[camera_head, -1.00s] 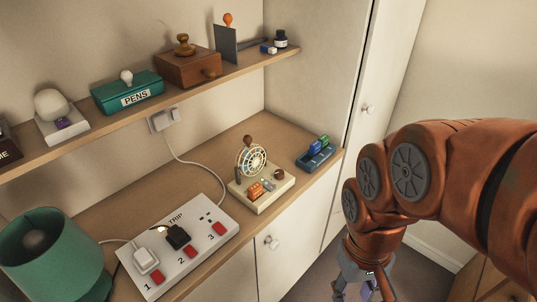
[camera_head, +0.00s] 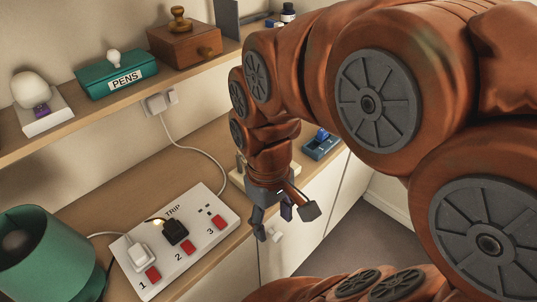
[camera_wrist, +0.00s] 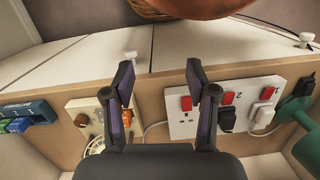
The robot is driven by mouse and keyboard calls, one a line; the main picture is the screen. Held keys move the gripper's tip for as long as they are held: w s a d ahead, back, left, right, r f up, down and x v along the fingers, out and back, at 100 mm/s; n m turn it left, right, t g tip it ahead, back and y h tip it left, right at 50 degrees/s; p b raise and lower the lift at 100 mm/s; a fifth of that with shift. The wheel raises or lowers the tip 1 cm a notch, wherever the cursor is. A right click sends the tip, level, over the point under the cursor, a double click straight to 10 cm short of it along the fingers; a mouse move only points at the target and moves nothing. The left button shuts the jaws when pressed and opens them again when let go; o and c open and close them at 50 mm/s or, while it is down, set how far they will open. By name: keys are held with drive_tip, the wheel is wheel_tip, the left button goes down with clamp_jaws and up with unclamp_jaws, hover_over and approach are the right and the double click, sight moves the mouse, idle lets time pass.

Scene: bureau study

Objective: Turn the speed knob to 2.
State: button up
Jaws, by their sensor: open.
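A cream device with a wheel, an orange switch and a small brown knob is the likely place of the speed knob. In the wrist view its cream base (camera_wrist: 74,104) is at lower left, with the brown knob (camera_wrist: 82,120) and orange switch (camera_wrist: 124,115). I cannot read any speed marks. In the head view my arm hides most of this device. My gripper (camera_head: 285,218) is open and empty, in front of the desk edge. In the wrist view its fingers (camera_wrist: 160,76) stand apart, between the device and the power strip, touching neither.
A white power strip (camera_head: 206,205) with red switches and plugs lies left of my gripper in the head view, by a green lamp (camera_head: 50,250). A blue tray (camera_head: 318,148) sits beyond my arm. A shelf (camera_head: 100,105) with a pens box (camera_head: 118,78) hangs above.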

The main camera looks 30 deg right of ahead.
drive_tip(key=w+d+n+b, duration=0.2)
drive_tip(key=w+d+n, duration=0.1)
drive_tip(key=w+d, duration=0.2)
drive_tip(key=w+d+f+n+b, duration=0.1)
drive_tip(key=w+d+n+b, duration=0.1)
drive_tip(key=w+d, duration=0.4)
drive_tip(key=w+d+n+t+b, duration=0.1)
drive_tip(key=w+d+n+b, duration=0.1)
drive_tip(key=w+d, duration=0.3)
drive_tip(key=shift+w+d+f+n, duration=0.15)
drive_tip(key=shift+w+n, duration=0.25)
drive_tip(key=shift+w, duration=0.45)
drive_tip(key=shift+w+d+f+n, duration=0.1)
drive_tip(key=shift+w+d+n, duration=0.25)
drive_tip(key=shift+w, duration=0.45)
drive_tip(key=shift+s+a+f+p, duration=0.1)
drive_tip(key=shift+f+p, duration=0.35)
drive_tip(key=shift+f, duration=1.45)
drive_tip(key=shift+s+a+f+p, duration=0.1)
drive_tip(key=shift+f+p, duration=0.35)
drive_tip(key=shift+f, duration=1.45)
drive_tip(key=shift+c, duration=0.3)
clamp_jaws()
